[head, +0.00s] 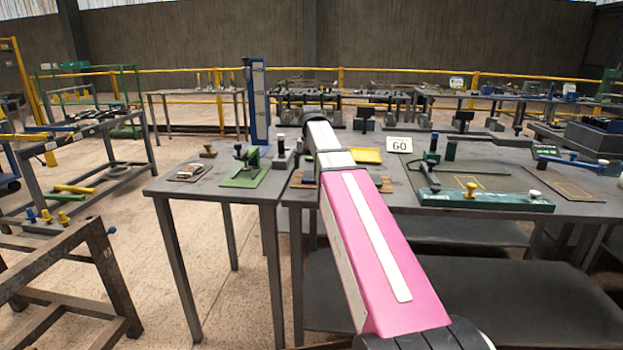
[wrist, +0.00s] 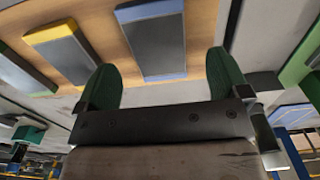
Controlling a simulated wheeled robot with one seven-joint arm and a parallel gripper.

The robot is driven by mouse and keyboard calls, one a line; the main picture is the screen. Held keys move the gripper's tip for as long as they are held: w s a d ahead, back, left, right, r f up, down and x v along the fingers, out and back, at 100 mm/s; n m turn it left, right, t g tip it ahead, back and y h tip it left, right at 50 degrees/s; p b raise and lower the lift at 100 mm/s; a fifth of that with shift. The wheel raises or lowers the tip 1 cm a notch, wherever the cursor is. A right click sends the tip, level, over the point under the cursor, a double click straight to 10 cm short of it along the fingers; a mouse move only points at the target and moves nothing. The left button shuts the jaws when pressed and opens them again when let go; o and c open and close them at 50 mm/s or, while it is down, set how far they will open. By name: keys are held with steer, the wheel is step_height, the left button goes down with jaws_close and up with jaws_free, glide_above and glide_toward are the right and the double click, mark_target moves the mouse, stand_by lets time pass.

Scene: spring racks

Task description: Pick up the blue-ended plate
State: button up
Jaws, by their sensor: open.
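The blue-ended plate (wrist: 152,40) is a flat grey plate with blue at its near end and a blue edge at its far end. It lies on a wooden board (wrist: 203,22) in the wrist view. My gripper (wrist: 164,82) has two green fingers spread wide, and it is open and empty. The plate's near blue end shows in the gap between the fingertips, and most of the plate extends beyond them. I cannot tell the height between fingers and plate. In the head view my pink arm hides the gripper and most of the wooden board (head: 386,184).
A yellow-ended grey plate (wrist: 62,52) lies on the same board, left of the left finger. A green-edged part (wrist: 300,60) is at the right. On the table, a yellow tray (head: 367,155) and a "60" sign (head: 399,145) stand nearby.

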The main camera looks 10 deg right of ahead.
mark_target(312, 175)
step_height(312, 175, down, 3)
steer(key=shift+d+f, duration=0.1)
steer(key=shift+f, duration=0.1)
steer(key=c, duration=1.5)
steer(key=shift+r, duration=0.1)
